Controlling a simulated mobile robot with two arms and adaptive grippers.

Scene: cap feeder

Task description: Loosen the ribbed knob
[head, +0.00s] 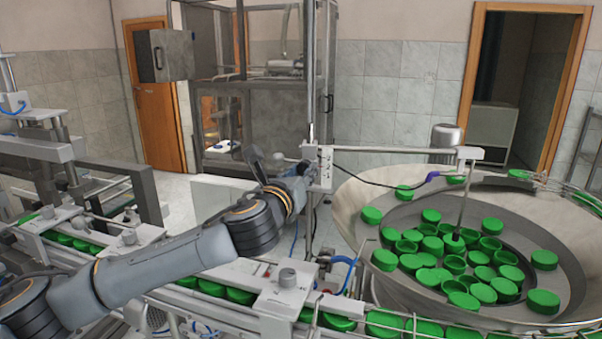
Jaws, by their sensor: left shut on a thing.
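My left arm reaches in from the lower left, and its left gripper (297,168) is at the white clamp block (320,172) on the upright post. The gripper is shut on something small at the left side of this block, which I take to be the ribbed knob. The fingers and wrist hide most of that spot, so the ribs and the exact grip cannot be made out. A horizontal rod (390,150) runs right from the block over the bowl. My right gripper is not in view.
A large round feeder bowl (355,215) with many green caps (430,245) stands at the right. A conveyor with green caps (385,323) crosses the front, with a grey round knob (287,276) on its bracket. A glass-walled machine cabinet (250,120) stands behind.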

